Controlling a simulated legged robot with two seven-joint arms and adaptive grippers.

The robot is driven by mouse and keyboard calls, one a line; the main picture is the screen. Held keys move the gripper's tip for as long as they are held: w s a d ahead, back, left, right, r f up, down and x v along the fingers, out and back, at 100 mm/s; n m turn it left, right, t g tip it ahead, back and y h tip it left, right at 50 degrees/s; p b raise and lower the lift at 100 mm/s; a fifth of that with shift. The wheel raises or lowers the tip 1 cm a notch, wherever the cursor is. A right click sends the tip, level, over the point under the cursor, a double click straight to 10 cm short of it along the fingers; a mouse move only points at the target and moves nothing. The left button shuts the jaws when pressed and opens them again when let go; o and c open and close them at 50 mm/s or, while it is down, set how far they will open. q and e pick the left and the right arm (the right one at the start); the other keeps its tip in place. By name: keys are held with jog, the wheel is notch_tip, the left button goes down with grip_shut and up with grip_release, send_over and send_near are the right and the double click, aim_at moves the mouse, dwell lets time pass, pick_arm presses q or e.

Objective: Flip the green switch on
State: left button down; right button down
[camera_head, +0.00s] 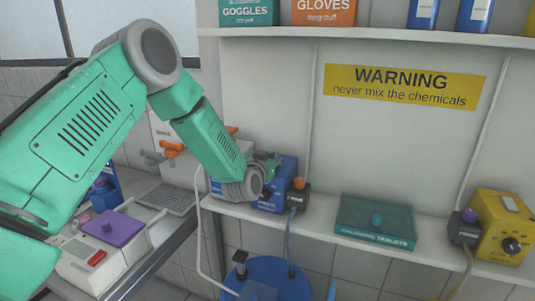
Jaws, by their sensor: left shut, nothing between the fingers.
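My left arm comes in from the left and reaches the blue box (287,168) on the lower shelf. My left gripper (267,167) is small and partly hidden behind its grey wrist, at the front of the blue box. It looks shut, with nothing seen in it. I cannot tell whether it touches the box. I cannot make out a green switch; the wrist and gripper cover part of the box front. My right gripper is not in view.
A dark block with an orange knob (299,183) sits beside the blue box. A green tablet box (375,222) and a yellow box (505,225) stand farther right on the shelf (320,214). A blue barrel (268,270) is below. A purple-topped device (113,228) is at left.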

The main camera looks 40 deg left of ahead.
pick_arm(q)
jog(key=r, duration=0.1)
jog(key=r+p, duration=0.1)
jog(key=r, duration=0.2)
jog(key=shift+w+r+p, duration=0.2)
jog(key=shift+w+p, duration=0.2)
jog(key=r+b+v, duration=0.1)
jog(key=b+v, duration=0.1)
jog(key=v, duration=0.8)
jog(key=shift+r, duration=0.25)
jog(key=shift+w+a, duration=0.1)
jog(key=shift+a, duration=0.1)
